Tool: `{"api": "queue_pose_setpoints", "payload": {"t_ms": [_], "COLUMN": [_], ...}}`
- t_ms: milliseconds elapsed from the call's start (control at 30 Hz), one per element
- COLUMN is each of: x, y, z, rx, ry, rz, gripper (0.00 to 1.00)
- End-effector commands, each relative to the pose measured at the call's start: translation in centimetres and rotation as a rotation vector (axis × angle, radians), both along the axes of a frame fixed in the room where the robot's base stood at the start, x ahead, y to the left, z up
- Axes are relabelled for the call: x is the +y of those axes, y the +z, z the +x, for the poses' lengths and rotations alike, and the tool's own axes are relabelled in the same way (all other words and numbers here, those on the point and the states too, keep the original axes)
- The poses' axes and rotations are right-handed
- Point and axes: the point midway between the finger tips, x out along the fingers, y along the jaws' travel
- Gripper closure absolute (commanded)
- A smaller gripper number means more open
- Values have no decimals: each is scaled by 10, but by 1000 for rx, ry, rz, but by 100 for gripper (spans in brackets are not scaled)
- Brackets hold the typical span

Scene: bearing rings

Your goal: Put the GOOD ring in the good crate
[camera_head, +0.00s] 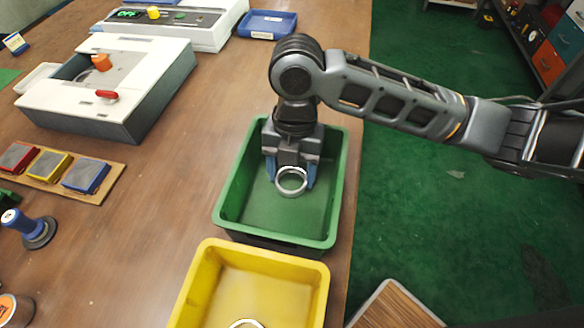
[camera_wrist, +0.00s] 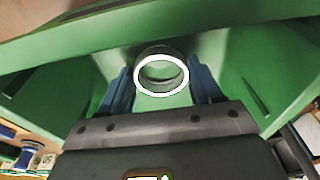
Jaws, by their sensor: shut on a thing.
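A silver metal ring (camera_head: 291,192) is held between the blue fingers of my gripper (camera_head: 291,178), inside the opening of the green crate (camera_head: 224,205). The ring also shows in the wrist view (camera_wrist: 161,92), between the two fingers (camera_wrist: 162,88). My gripper is shut on the ring and points down into the crate. I cannot tell whether the ring touches the crate floor. No lettering on the green crate is readable.
A yellow crate (camera_head: 318,290) stands in front of the green one, with another ring (camera_head: 246,323) partly in view. A white machine (camera_head: 75,109), coloured blocks (camera_head: 48,166) and a blue-handled stamp (camera_head: 25,226) are at left. A blue tray (camera_head: 267,25) is behind. Bare table lies left of the crates.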

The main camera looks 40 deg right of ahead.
Motion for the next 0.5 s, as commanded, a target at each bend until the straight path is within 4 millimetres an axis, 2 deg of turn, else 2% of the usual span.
{"api": "queue_pose_setpoints", "payload": {"t_ms": [367, 400, 500], "x": [0, 0, 0], "y": [-5, -4, -4], "z": [0, 0, 0], "rx": [-1, -1, 0], "ry": [1, 1, 1], "rz": [-1, -1, 0], "gripper": [74, 33, 23]}}
